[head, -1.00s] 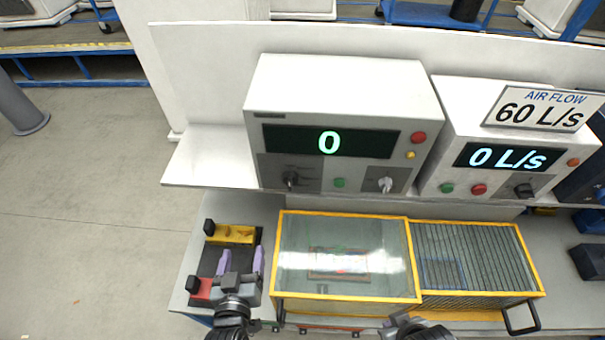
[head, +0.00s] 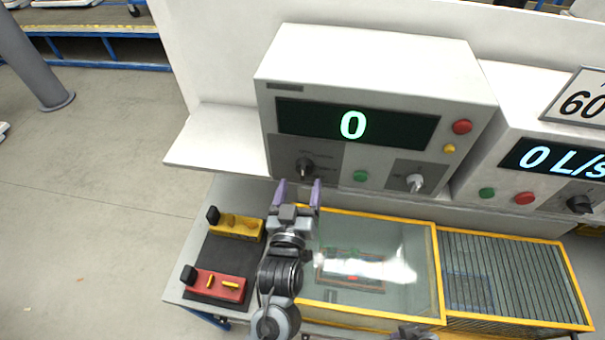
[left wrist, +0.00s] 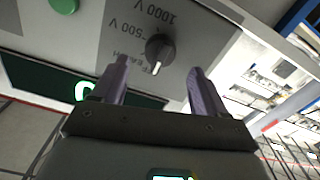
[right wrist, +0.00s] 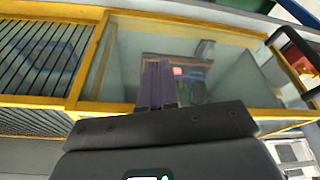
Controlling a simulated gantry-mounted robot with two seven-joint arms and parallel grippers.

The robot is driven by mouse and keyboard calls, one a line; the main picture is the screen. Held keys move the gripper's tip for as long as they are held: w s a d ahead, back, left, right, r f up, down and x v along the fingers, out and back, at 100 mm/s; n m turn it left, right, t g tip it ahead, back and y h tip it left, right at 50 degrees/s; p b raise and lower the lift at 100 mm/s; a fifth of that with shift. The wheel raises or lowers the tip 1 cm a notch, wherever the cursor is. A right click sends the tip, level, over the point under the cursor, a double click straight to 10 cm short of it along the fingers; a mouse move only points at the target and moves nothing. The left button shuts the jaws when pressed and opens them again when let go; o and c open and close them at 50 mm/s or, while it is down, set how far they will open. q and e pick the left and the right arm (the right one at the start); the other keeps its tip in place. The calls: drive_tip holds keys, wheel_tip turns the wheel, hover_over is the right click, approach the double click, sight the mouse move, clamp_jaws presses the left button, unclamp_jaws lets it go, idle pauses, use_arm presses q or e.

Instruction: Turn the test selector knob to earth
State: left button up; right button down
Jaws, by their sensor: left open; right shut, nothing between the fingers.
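The test selector knob (head: 304,167) is a small black knob at the lower left of the tester's front panel in the head view. In the left wrist view the knob (left wrist: 160,48) shows close up, beside printed labels for 1000 V, 500 V and EARTH. Its white pointer mark is on the lower side in that picture, off the EARTH text. My left gripper (head: 298,186) is open just below and in front of the knob, one finger to each side in the wrist view, apart from it. My right gripper (right wrist: 155,84) is shut and empty over the glass-topped box.
The tester (head: 365,80) displays 0 and has a green button (head: 361,176) and a second knob (head: 414,183). A yellow-framed glass box (head: 432,250) stands below. Red (head: 217,286) and yellow (head: 237,226) blocks lie left. An air flow unit (head: 540,125) stands right.

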sight(303, 176)
use_arm(q)
drive_tip(key=shift+w+d, duration=0.2)
drive_tip(key=shift+w, duration=0.9)
drive_tip(key=shift+w+d, duration=0.15)
drive_tip(key=shift+w, duration=0.95)
drive_tip(key=shift+c, duration=0.3)
drive_tip(key=c, duration=1)
drive_tip(key=shift+r+m+p, duration=0.15)
drive_tip(key=shift+m+p, duration=0.35)
drive_tip(key=shift+p, duration=0.45)
drive_tip(key=m+p, duration=0.4)
drive_tip(key=p, duration=0.1)
drive_tip(key=shift+r+m+p, duration=0.1)
drive_tip(key=shift+m+p, duration=0.2)
drive_tip(key=m+p, duration=0.2)
drive_tip(key=shift+m, duration=0.4)
drive_tip(key=shift+f+m+p, duration=0.2)
drive_tip(key=shift+m+p, duration=0.5)
drive_tip(key=shift+p, duration=0.05)
drive_tip(key=shift+f, duration=0.1)
